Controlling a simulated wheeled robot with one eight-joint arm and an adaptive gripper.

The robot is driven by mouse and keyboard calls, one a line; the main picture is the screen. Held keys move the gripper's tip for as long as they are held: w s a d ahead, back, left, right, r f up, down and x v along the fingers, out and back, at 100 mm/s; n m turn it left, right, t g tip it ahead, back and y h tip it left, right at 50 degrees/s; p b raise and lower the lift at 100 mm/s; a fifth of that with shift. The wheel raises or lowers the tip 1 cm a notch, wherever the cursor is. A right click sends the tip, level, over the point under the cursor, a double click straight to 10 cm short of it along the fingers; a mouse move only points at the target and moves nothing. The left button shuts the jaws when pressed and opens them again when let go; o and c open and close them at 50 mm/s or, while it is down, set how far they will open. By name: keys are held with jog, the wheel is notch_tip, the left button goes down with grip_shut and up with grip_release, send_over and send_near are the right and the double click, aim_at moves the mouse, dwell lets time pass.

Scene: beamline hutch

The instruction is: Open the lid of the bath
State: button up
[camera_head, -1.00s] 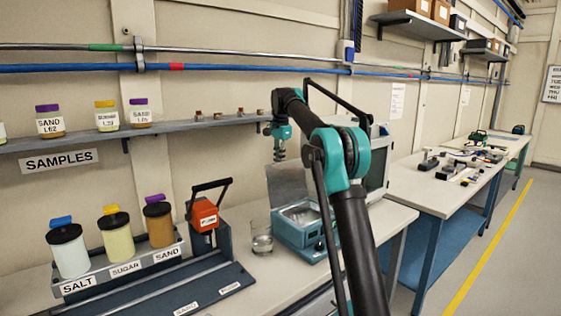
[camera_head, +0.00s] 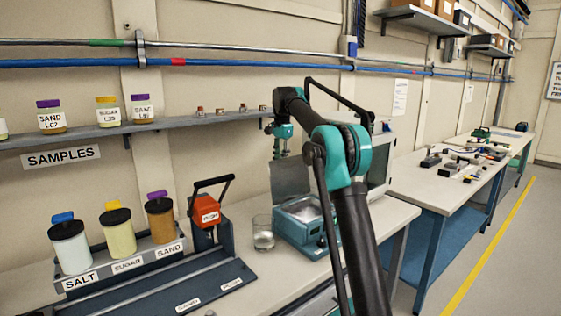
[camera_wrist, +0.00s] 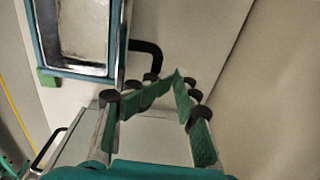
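The bath (camera_head: 300,228) is a teal box with an open, light-coloured basin on the bench. Its grey lid (camera_head: 290,179) stands upright at the back of the basin. The basin rim (camera_wrist: 112,70) shows at the upper left in the wrist view, with a black bent bar (camera_wrist: 154,54) beside it. My gripper (camera_head: 283,150) is above the lid, its fingertips partly hidden. In the wrist view my gripper's (camera_wrist: 174,78) green-padded fingers converge to tips close together, with nothing clearly held between them. A pale panel lies behind the fingers.
A glass beaker (camera_head: 263,233) stands just left of the bath. An orange device with a black handle (camera_head: 206,211) and labelled jars (camera_head: 118,233) are further left. A sample shelf (camera_head: 75,140) runs along the wall. The aisle floor at right is clear.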

jog(key=shift+s+d+r, duration=0.1)
jog(key=shift+r, duration=1.75)
jog(key=shift+s+r, duration=0.1)
jog(key=shift+r, duration=1.7)
jog(key=shift+c, duration=0.5)
